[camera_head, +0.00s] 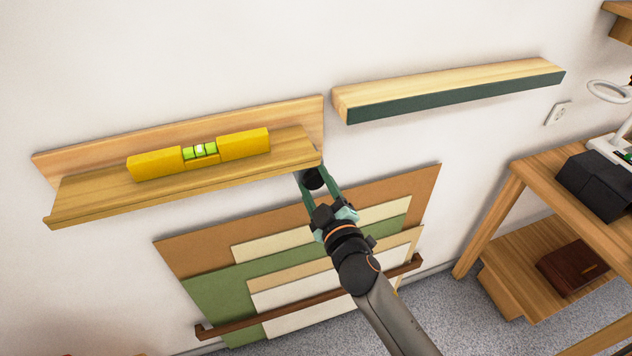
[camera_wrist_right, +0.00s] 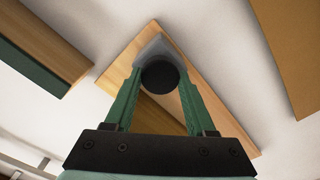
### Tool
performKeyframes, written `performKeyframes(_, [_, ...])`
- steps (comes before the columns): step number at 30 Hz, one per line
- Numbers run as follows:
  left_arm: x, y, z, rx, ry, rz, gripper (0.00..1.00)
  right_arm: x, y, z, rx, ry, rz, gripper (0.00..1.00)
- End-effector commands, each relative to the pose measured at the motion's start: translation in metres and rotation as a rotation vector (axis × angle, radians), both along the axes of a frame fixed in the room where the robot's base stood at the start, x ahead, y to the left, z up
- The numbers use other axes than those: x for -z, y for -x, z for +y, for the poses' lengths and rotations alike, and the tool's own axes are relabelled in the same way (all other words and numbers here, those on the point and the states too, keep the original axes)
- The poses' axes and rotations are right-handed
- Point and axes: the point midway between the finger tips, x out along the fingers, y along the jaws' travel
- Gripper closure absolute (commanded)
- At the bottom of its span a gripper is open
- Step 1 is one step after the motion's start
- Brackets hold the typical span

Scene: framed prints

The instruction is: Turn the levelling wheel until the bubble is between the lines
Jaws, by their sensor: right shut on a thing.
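A yellow spirit level (camera_head: 157,164) lies on a wooden ledge (camera_head: 90,205) on the wall in the head view. Its green vial (camera_head: 200,150) has dark lines and a pale bubble that appears close to the middle; its exact place against the lines is too small to tell. A black round levelling wheel (camera_head: 314,180) sits under the ledge's right end. My right gripper (camera_head: 317,182) reaches up from below and is shut on the wheel, one green finger on each side. The wheel also shows between the fingers in the right wrist view (camera_wrist_right: 160,76). My left gripper is out of view.
A second ledge with a dark green front (camera_head: 455,97) is on the wall to the right. Several flat boards (camera_head: 205,240) lean on the wall below, behind a brown rail (camera_head: 232,327). A wooden table (camera_head: 535,170) with a black box (camera_head: 598,185) stands at the right.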

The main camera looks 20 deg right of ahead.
Motion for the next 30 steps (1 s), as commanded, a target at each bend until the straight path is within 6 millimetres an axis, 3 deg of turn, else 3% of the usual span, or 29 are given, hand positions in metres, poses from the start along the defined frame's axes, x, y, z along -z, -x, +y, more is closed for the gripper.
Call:
performKeyframes(16, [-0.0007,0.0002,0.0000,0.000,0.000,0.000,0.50,-0.0019,-0.0005,0.0001,-0.001,0.036,-0.006,1.00])
performKeyframes(17, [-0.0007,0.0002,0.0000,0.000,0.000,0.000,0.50,-0.0019,-0.0005,0.0001,-0.001,0.035,-0.005,0.43])
performKeyframes(24, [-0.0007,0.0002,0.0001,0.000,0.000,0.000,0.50,-0.0011,-0.0003,0.0000,-0.001,0.035,-0.003,0.16])
performKeyframes(30, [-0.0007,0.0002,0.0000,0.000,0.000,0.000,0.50,-0.0005,-0.0002,0.0001,0.000,0.034,-0.003,0.15])
